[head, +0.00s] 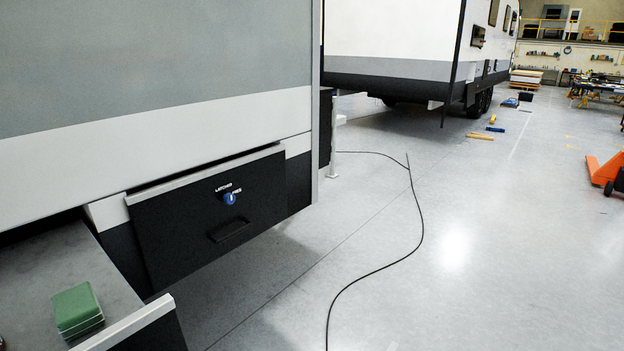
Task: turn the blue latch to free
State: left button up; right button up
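The blue latch (230,198) is a small round knob on a black panel (180,225) low on the caravan's side, left of the picture's middle. White lettering above it reads "LATCHED", and more at its right seems to read "FREE". The knob is too small to tell clearly which way it points. A dark handle (230,229) sits below the latch. The panel's top edge stands slightly out from the caravan wall. Neither of my grippers shows in the head view.
A grey-topped surface (40,265) at the lower left holds a green block (77,310). A black cable (421,225) snakes over the open grey floor. A second caravan (395,45) stands behind, and an orange pallet jack (604,170) is at the right edge.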

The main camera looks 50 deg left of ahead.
aim_at(229, 198)
jog(key=u, duration=0.05)
jog(key=i, duration=2.45)
jog(key=u, duration=2.55)
